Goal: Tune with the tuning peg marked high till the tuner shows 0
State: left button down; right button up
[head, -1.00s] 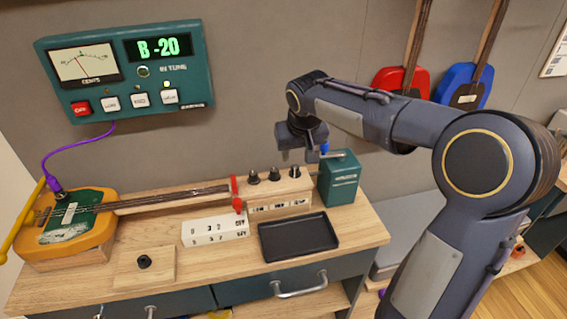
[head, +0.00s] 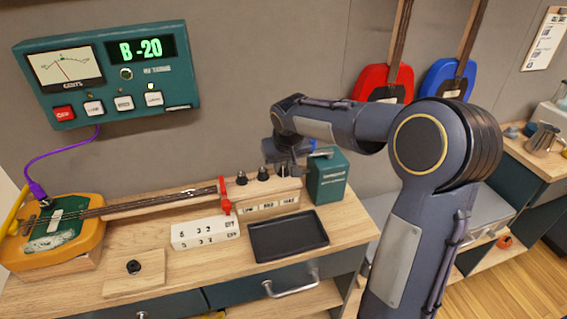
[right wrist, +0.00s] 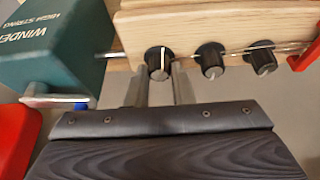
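The tuner (head: 107,75) on the wall reads B -20, its needle left of centre. Three black tuning pegs stand on a wooden block (head: 245,193) with small blurred labels on its front. The rightmost peg, over the label that seems to read HIGH, is largely behind my right gripper (head: 291,167). In the right wrist view this peg (right wrist: 158,62) has an upright white line and is nearest the green box. My right gripper's fingers (right wrist: 161,75) are apart, one on each side of the peg; contact is unclear. My left gripper is not in view.
The green winder box (head: 327,177) stands close beside the block, with a metal crank. The yellow string instrument (head: 80,240) lies at left.

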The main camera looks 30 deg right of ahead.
grip_shut()
jog(key=shift+m, duration=0.3)
jog(key=m, duration=0.1)
jog(key=m+h+b, duration=0.1)
jog(key=m, duration=0.1)
jog(key=shift+w+a+g+h, duration=0.1)
jog(key=shift+g+h, duration=0.2)
jog(key=shift+m+g+h, duration=0.5)
jog(key=shift+m, duration=1.5)
jog(key=o, duration=0.7)
grip_release()
jog(key=shift+o, duration=0.2)
